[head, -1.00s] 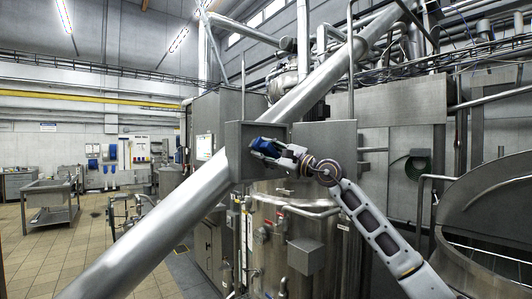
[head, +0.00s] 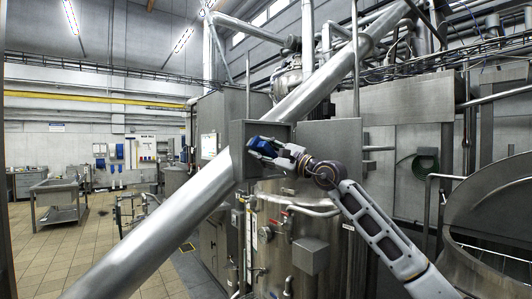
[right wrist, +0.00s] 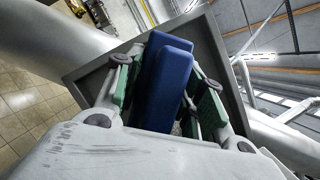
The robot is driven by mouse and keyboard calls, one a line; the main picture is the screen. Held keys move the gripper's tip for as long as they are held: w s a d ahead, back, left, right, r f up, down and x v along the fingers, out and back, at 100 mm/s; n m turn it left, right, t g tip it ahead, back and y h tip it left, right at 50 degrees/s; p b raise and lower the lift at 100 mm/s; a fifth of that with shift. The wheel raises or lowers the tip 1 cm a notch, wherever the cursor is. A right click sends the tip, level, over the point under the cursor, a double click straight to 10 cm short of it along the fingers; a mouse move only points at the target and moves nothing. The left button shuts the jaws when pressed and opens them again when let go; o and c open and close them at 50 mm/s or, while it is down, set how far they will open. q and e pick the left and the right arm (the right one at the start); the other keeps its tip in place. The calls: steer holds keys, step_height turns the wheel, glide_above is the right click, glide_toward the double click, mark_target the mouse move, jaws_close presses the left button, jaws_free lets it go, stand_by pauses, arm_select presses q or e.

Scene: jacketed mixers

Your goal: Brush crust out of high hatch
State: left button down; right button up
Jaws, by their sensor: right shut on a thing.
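The high hatch is an open grey box (head: 238,134) with its door (head: 333,134) swung out to the right, above a steel mixer vessel (head: 284,201). My right gripper (head: 268,148) is at the hatch opening, shut on a blue brush (head: 260,145). In the right wrist view the blue brush body (right wrist: 165,85) sits between the green-padded fingers of my right gripper (right wrist: 168,92). The hatch rim (right wrist: 88,82) surrounds it there. The bristles and any crust are hidden. My left gripper is not in view.
A thick slanted steel pipe (head: 190,204) passes right beside the hatch on the left. A large open vessel (head: 490,215) stands at the right. A steel sink table (head: 57,193) is far left, with free tiled floor in front.

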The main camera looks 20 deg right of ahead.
steer(key=shift+s+a+f, duration=0.1)
steer(key=shift+s+a, duration=0.05)
steer(key=shift+a, duration=0.35)
steer(key=shift+r, duration=0.25)
steer(key=shift+a+r+p, duration=0.1)
steer(key=shift+r+p, duration=0.35)
steer(key=shift+p, duration=0.05)
steer(key=shift+c, duration=0.5)
steer(key=shift+w, duration=0.2)
steer(key=shift+d, duration=0.2)
steer(key=shift+w+d+r, duration=0.2)
steer(key=shift+w+d, duration=0.1)
steer(key=shift+d, duration=0.2)
steer(key=shift+w+d+f, duration=0.1)
steer(key=shift+w+d, duration=0.1)
steer(key=shift+d, duration=0.35)
steer(key=shift+w+d+f, duration=0.1)
steer(key=shift+w+d, duration=0.05)
steer(key=shift+d, duration=0.35)
steer(key=shift+r, duration=0.1)
